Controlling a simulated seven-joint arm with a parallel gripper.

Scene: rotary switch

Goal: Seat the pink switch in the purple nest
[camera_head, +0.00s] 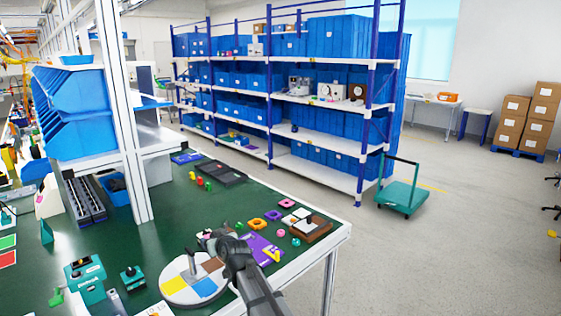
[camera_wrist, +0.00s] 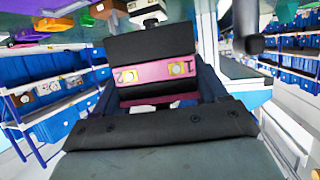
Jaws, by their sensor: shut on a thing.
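In the wrist view, the pink switch (camera_wrist: 157,72) is a pink block with small yellow fittings, clamped between the dark pads of my gripper (camera_wrist: 155,75). In the head view, my gripper (camera_head: 213,240) is above the bench near a round disc with coloured sectors. The switch cannot be made out there. A flat purple piece (camera_head: 262,249) with a yellow part on it lies just right of my gripper. It may be the purple nest, but I cannot tell for sure. Purple also shows at the top left of the wrist view (camera_wrist: 56,24).
The coloured disc (camera_head: 180,291) with an upright post stands below my gripper. Small coloured parts and a brown block (camera_head: 311,232) lie to the right. A dark tray (camera_head: 222,173) is farther back. Teal devices (camera_head: 88,278) stand at left. Some green bench surface between is free.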

